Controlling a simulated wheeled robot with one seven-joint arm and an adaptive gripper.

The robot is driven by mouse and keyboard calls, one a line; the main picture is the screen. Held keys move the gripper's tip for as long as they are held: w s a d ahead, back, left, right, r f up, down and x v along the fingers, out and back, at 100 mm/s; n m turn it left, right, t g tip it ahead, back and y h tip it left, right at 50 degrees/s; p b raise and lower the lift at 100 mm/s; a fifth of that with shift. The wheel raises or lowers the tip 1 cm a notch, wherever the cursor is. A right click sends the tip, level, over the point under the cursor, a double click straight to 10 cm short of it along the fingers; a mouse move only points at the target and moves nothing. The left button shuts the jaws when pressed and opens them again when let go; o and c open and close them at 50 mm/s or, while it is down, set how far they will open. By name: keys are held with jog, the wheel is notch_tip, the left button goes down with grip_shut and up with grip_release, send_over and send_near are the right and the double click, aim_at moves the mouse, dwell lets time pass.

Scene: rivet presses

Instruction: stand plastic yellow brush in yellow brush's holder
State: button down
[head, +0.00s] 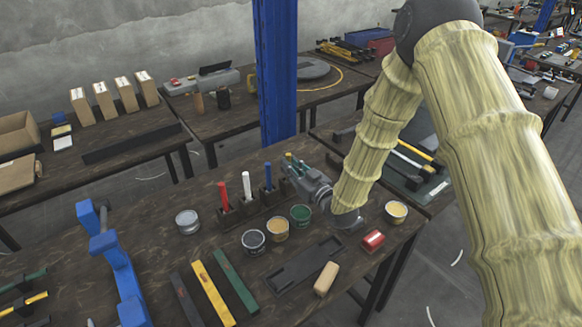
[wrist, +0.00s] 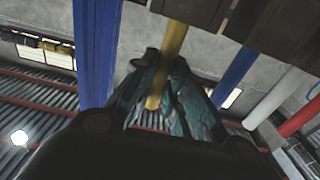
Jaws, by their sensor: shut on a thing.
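My gripper (head: 293,168) is at the right end of the row of brush holders, beside the blue-handled brush (head: 268,176). In the wrist view, its teal fingers (wrist: 168,90) are closed around the yellow brush (wrist: 176,42). The brush's handle runs from between the fingers toward the top edge, in front of or into a dark brown block (wrist: 203,10); I cannot tell which. The brush's far end is cut off there. In the head view the yellow brush and its holder are mostly hidden by my gripper.
Red (head: 223,194) and white (head: 247,185) brushes stand in dark holders to the left. A blue column (head: 277,75) rises behind. A blue press (head: 118,262) stands left.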

jog(key=c, duration=1.3)
grip_release()
jog(key=shift+c, duration=0.2)
jog(key=shift+s, duration=0.1)
